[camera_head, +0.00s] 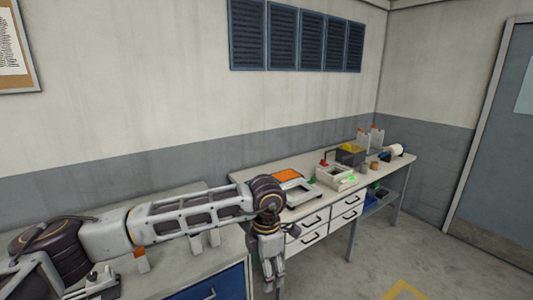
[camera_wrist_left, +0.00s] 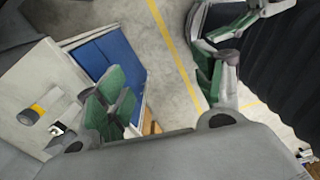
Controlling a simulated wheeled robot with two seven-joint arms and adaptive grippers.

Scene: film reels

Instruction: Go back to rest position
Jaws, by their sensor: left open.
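My left gripper (camera_head: 272,268) hangs pointing down at the end of my outstretched left arm, in front of the bench by the wall. It is open, and no object shows in it. In the left wrist view its green-padded fingers (camera_wrist_left: 165,95) stand wide apart, with bare floor and a blue cabinet front (camera_wrist_left: 110,62) beyond them.
A long workbench (camera_head: 330,200) with drawers runs along the wall, holding a device with an orange panel (camera_head: 287,175), a pale box (camera_head: 336,177) and small bottles. A nearer counter (camera_head: 205,268) lies under my left arm. The floor (camera_head: 440,245) at right is clear.

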